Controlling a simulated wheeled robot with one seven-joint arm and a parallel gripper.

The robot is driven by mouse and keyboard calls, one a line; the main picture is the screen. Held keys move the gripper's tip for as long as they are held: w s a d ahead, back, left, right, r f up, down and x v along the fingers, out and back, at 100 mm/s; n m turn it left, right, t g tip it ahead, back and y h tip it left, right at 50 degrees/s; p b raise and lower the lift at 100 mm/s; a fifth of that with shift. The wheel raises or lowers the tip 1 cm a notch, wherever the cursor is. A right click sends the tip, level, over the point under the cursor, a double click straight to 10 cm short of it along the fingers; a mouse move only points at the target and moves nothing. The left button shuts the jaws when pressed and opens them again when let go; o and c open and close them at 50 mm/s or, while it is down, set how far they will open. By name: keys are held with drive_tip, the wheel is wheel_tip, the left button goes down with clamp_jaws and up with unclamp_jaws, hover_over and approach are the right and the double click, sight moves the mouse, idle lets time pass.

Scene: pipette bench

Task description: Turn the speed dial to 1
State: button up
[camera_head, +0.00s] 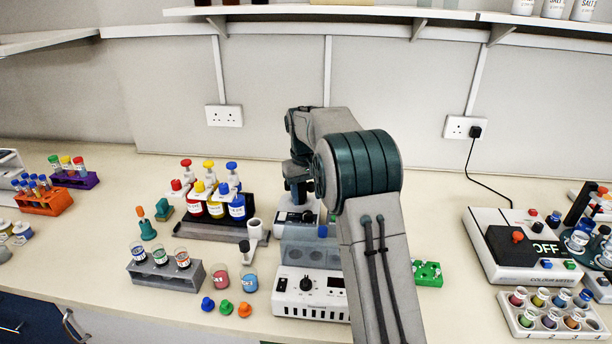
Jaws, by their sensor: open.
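My arm reaches up and forward over the bench. My gripper (298,196) points down, open, just above or at a small white device (284,219) with a black face. A dark round knob (307,217) shows on that device below the fingers; I cannot tell whether the fingers touch it. The markings are too small to read, so I cannot tell which of these is the speed dial. My arm hides the right side of both devices.
A dispenser rack (185,229) with red, yellow and blue bottles stands to the left. A green block (430,274) and a colorimeter-like device (486,272) are right.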

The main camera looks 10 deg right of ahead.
sight(305, 214)
wheel_tip(305, 214, up, 8)
drive_tip(key=shift+a, duration=0.25)
drive_tip(key=shift+f, duration=0.1)
